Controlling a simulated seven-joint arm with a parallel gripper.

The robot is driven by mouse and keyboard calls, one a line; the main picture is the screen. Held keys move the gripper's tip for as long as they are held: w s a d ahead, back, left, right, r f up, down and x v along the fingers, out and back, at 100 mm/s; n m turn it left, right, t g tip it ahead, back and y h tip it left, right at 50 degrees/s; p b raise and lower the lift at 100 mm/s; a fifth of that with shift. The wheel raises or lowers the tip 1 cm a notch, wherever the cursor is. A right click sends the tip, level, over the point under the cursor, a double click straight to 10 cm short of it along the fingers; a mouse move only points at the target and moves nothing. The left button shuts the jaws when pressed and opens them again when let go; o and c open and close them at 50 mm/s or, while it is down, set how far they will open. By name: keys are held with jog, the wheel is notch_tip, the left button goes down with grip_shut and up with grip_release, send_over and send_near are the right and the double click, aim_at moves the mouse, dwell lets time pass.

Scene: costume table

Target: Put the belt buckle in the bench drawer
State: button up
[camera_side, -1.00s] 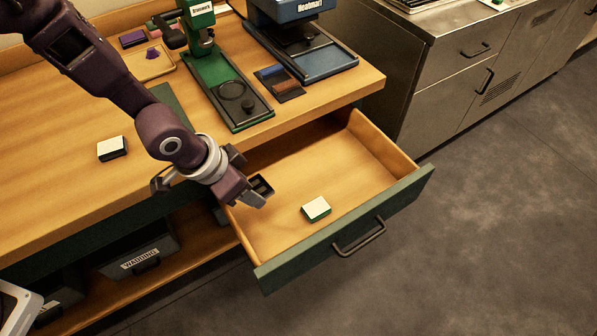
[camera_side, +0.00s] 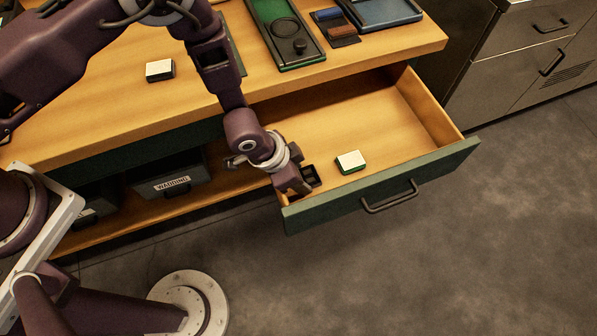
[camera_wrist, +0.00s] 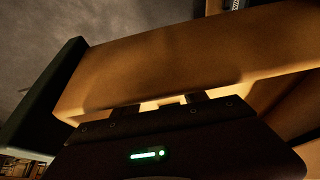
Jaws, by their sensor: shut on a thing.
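My gripper (camera_side: 304,180) is inside the left front part of the open bench drawer (camera_side: 390,115), close to its left wall and green front. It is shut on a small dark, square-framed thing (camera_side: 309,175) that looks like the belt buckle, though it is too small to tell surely. The drawer has wooden walls, a wooden floor and a black handle (camera_side: 388,197). In the wrist view, my gripper (camera_wrist: 163,105) is against the drawer's wooden panel (camera_wrist: 180,60). The held thing is mostly hidden there.
A white-topped green block (camera_side: 350,161) lies on the drawer floor right of my gripper. A white-topped dark block (camera_side: 160,70) sits on the wooden bench top (camera_side: 110,110). The drawer's right half is clear.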

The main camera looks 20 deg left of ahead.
jog(key=o, duration=1.4)
jog(key=shift+f, duration=0.1)
jog(key=shift+c, duration=0.2)
jog(key=a+r+n+t+y, duration=0.1)
jog(key=a+r, duration=0.4)
jog(key=r, duration=0.5)
jog(key=s+a+r+n, duration=0.15)
jog(key=a+r, duration=0.35)
jog(key=r, duration=0.5)
jog(key=a+r+n+t+y, duration=0.1)
jog(key=a+r, duration=0.5)
jog(key=r, duration=0.4)
jog(key=s+a+r+n, duration=0.2)
jog(key=s+a+r, duration=0.3)
jog(key=s, duration=0.3)
jog(key=s+a+r+n+y, duration=0.1)
jog(key=s+a+r+n, duration=0.2)
jog(key=s, duration=0.6)
notch_tip(320, 180, up, 3)
jog(key=a, duration=0.2)
jog(key=shift+a, duration=0.4)
